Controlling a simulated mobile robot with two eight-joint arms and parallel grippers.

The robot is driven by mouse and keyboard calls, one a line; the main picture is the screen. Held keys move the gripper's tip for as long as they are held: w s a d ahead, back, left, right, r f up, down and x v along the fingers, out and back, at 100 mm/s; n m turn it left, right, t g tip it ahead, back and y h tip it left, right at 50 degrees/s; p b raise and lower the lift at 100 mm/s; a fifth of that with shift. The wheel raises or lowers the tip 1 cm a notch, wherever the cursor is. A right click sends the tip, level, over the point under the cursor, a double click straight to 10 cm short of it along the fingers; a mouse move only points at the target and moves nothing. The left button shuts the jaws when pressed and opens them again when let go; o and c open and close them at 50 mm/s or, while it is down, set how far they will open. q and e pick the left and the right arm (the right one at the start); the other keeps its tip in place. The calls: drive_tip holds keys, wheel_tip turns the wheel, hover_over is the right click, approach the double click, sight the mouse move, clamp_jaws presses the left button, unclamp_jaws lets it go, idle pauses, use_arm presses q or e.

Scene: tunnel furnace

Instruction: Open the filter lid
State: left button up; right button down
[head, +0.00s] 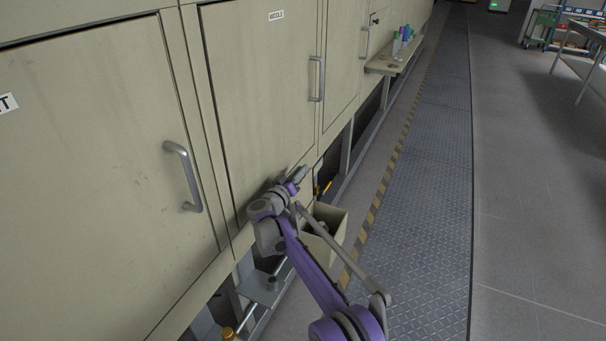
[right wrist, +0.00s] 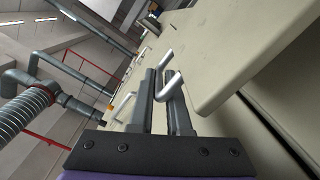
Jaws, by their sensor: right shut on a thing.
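My right gripper (head: 302,174) is low at the wall of cream panels, by the lower right corner of the door labelled MIDDLE (head: 258,85). In the right wrist view, my right gripper (right wrist: 160,95) is shut on a bare metal bar handle (right wrist: 172,86). A thick cream panel (right wrist: 245,55) with a rounded edge stands close beside the fingers, with a dark gap along its lower side. I cannot tell which panel is the filter lid or whether it is ajar. In the head view the gripper hides the held handle. My left gripper is out of view.
Bar handles stick out of the left door (head: 183,177) and the MIDDLE door (head: 317,78). A shelf with bottles (head: 395,60) juts out farther along. The metal walkway (head: 425,170) on the right is clear.

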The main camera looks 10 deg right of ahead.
drive_tip(key=shift+w+a+f, duration=0.1)
drive_tip(key=shift+a+f, duration=0.05)
drive_tip(key=shift+f, duration=0.05)
idle(0.3)
drive_tip(key=c, duration=0.9)
unclamp_jaws()
drive_tip(key=shift+w+f, duration=0.1)
drive_tip(key=p+v, duration=0.1)
drive_tip(key=v, duration=1)
drive_tip(key=shift+p, duration=0.4)
